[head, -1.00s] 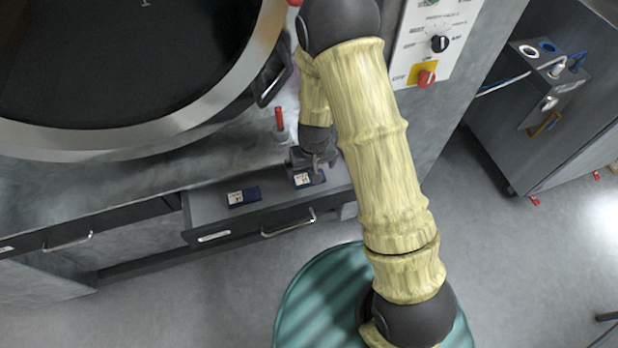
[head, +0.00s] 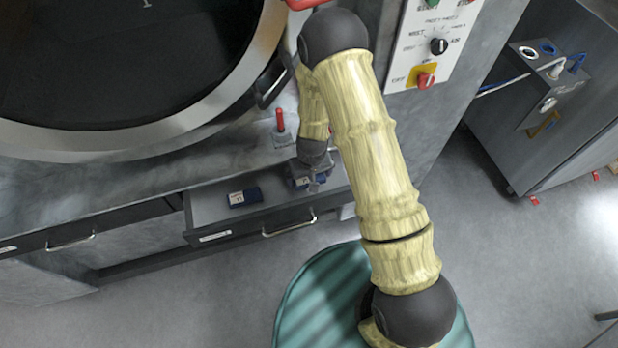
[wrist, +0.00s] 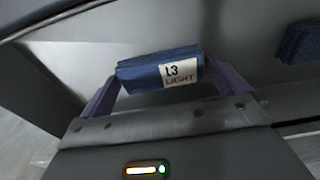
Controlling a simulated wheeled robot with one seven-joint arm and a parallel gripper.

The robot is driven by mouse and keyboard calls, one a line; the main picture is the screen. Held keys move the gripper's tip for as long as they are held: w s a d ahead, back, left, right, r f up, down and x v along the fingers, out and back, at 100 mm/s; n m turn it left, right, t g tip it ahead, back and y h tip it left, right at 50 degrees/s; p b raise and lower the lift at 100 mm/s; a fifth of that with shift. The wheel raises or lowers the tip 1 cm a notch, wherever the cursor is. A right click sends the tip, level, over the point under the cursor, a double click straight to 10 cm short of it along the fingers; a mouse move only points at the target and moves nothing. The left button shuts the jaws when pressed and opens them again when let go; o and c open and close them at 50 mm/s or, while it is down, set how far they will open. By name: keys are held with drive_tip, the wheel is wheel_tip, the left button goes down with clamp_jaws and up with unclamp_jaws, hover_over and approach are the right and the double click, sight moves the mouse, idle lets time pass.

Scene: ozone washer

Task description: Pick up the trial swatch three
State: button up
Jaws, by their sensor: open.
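The trial swatch three is a folded blue cloth with a white label reading "L3 LIGHT" (wrist: 150,74) in the wrist view. It lies in an open drawer (head: 215,207). My gripper (wrist: 163,78) is open, with one finger near each end of the swatch. I cannot tell whether the fingers touch it. In the head view my gripper (head: 312,180) is low over the right part of the drawer and hides most of this swatch.
A second dark blue swatch with a white label (head: 244,197) lies to the left in the same drawer; a blue swatch (wrist: 300,42) shows at the right of the wrist view. The drawer front has a metal handle (head: 289,226). The large round washer door (head: 150,140) is above.

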sight(309, 178)
drive_tip(key=shift+c, duration=0.4)
drive_tip(key=c, duration=0.6)
drive_tip(key=shift+c, duration=0.2)
wheel_tip(309, 178, up, 18)
idle(0.6)
